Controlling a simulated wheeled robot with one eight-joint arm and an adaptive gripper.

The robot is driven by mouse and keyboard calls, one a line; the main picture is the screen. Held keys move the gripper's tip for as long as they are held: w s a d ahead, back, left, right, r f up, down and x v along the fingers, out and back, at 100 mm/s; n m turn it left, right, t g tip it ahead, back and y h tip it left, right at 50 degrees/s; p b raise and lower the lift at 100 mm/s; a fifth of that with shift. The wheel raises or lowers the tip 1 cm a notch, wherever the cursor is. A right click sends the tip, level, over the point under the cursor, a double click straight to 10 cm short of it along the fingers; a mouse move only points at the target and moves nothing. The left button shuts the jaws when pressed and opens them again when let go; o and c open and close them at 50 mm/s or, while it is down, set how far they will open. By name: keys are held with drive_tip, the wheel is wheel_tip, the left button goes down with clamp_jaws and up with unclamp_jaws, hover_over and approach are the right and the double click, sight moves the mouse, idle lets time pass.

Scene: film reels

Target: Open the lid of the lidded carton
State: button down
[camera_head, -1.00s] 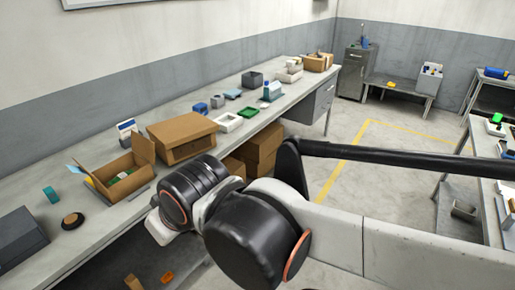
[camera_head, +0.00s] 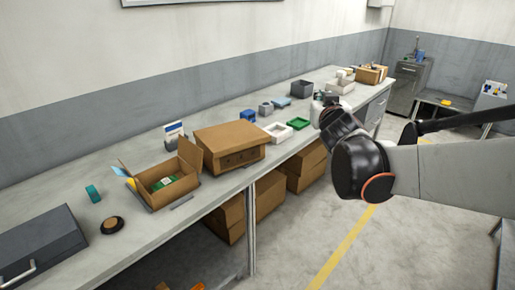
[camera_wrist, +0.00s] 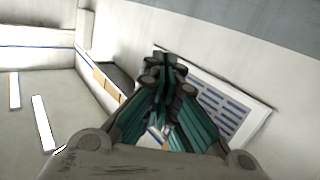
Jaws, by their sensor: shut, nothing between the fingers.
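The lidded carton (camera_head: 230,147) is a brown cardboard box on the long grey workbench, left of centre in the head view. Its lid looks shut, and hand-hole slots show on its front side. My gripper (camera_wrist: 166,62) shows in the wrist view with its dark green fingers together and nothing between them. In the head view my arm reaches in from the right. Its end is over the bench's front edge, to the right of the carton and well apart from it. The fingers are not clear in the head view. The carton is not discernible in the wrist view.
An open carton (camera_head: 158,197) with raised flaps stands just left of the lidded one. A white tray (camera_head: 277,133), a green tray (camera_head: 298,124) and small blue items lie to its right. A grey case (camera_head: 40,246) lies at the near left. Boxes sit under the bench.

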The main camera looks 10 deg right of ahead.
drive_tip(key=w+a+f+n+t+y+b, duration=0.1)
drive_tip(key=w+a+f+n+y, duration=0.1)
drive_tip(key=w+f+n+y, duration=0.3)
drive_tip(key=w+a+f+t+y+b, duration=0.1)
drive_tip(key=w+a+f+t+y, duration=0.1)
drive_tip(key=w, duration=0.5)
drive_tip(key=n+g+y+b, duration=0.2)
drive_tip(key=n+g+y, duration=0.2)
drive_tip(key=g+y, duration=0.25)
approach(245, 155)
drive_tip(key=s+d+f, duration=0.1)
drive_tip(key=s+d, duration=0.1)
drive_tip(key=s, duration=0.1)
drive_tip(key=shift+w+h, duration=0.2)
drive_tip(key=shift+h, duration=0.05)
drive_tip(key=shift+r+b+x, duration=0.25)
drive_tip(key=shift+r+x, duration=0.05)
drive_tip(key=shift+x, duration=1.35)
drive_tip(key=shift+r+b+x, duration=0.2)
drive_tip(key=shift+r+x, duration=0.1)
drive_tip(key=shift+x, duration=1.3)
drive_tip(key=shift+r+b+x, duration=0.25)
drive_tip(key=shift+r+x, duration=0.05)
drive_tip(key=shift+x, duration=1.35)
drive_tip(key=shift+a, duration=0.15)
